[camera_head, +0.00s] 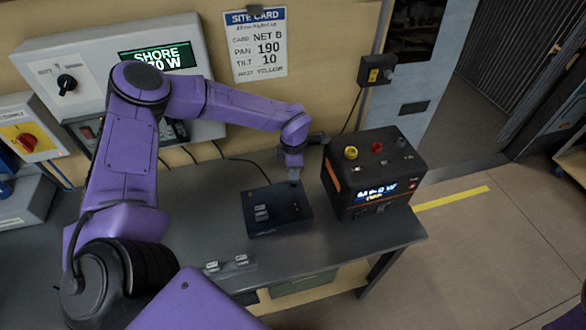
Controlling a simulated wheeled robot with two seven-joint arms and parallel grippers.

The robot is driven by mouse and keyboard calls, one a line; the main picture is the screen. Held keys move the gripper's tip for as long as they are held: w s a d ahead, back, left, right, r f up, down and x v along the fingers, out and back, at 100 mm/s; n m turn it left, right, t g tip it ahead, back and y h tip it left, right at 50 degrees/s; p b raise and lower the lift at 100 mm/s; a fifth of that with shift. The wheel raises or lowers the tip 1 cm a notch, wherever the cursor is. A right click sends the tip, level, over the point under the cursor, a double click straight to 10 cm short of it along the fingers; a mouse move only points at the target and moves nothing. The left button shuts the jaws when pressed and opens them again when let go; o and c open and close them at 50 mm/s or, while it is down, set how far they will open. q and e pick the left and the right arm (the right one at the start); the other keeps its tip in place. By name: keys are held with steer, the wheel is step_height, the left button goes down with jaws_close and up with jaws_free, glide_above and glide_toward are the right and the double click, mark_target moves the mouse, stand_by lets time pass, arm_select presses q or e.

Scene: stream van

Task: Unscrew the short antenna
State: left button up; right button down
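My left gripper (294,178) points down at the back right part of a flat dark box (263,231) on the grey bench. Its fingers are small and dark here, and I cannot tell whether they are open or shut or touch anything. I cannot make out the short antenna; it may be hidden at the fingers or too small to see. My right gripper is not in view.
A black unit (340,190) with a lit display and yellow, red and grey knobs on top stands close to the right of the gripper. Two small metallic pieces (228,263) lie at the bench's (330,254) front edge. A site card (256,45) hangs on the wall.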

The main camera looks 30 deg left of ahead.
arm_select(q)
jaws_close()
steer(key=shift+f+n+b, duration=0.15)
steer(key=shift+n+b, duration=0.45)
steer(key=shift+n, duration=1.3)
steer(key=shift+n+b, duration=0.4)
